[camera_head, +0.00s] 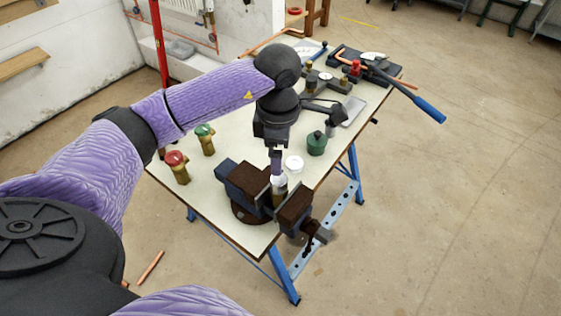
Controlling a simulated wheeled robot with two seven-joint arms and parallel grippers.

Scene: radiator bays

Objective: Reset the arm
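My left arm reaches in from the left over the workbench (228,207). My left gripper (277,170) points down at the bench vise (248,182) on the near part of the bench. A small part with a white top and brass-coloured body (279,188) stands upright between the vise jaws, directly under the gripper. The fingers are narrow and overlap the part's top from this angle, so I cannot tell whether they grip it. My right gripper is not in view.
Brass valves with a red cap (178,168) and a green cap (205,140) stand at the bench's left. A green jar (317,144) and a white roll (294,163) stand behind the vise. A blue-handled pipe bender (400,88) overhangs the far right edge. Floor at right is clear.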

